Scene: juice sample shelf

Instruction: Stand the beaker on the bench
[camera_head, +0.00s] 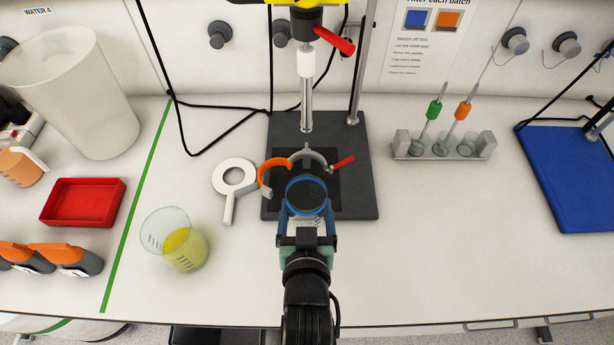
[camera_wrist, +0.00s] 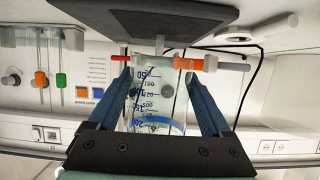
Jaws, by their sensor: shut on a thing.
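My gripper (camera_head: 306,207) is shut on a clear beaker (camera_head: 306,194) with a blue rim, in front of the stand. In the wrist view, the gripper (camera_wrist: 158,78) has its blue fingers on both sides of the beaker (camera_wrist: 152,103), which carries printed graduations. The beaker looks roughly upright. Its lower part is mostly hidden in the head view, and I cannot tell its height above the stand's base. The white bench (camera_head: 430,240) has a second beaker (camera_head: 172,240), holding yellow liquid, at left.
The stand's dark base plate (camera_head: 365,190) and orange-and-grey clamp (camera_head: 272,170) are close behind the held beaker. A white ring holder (camera_head: 232,178) lies left. A red tray (camera_head: 84,202), a small rack (camera_head: 444,148) and a blue board (camera_head: 570,178) stand farther out. Bench right of the gripper is clear.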

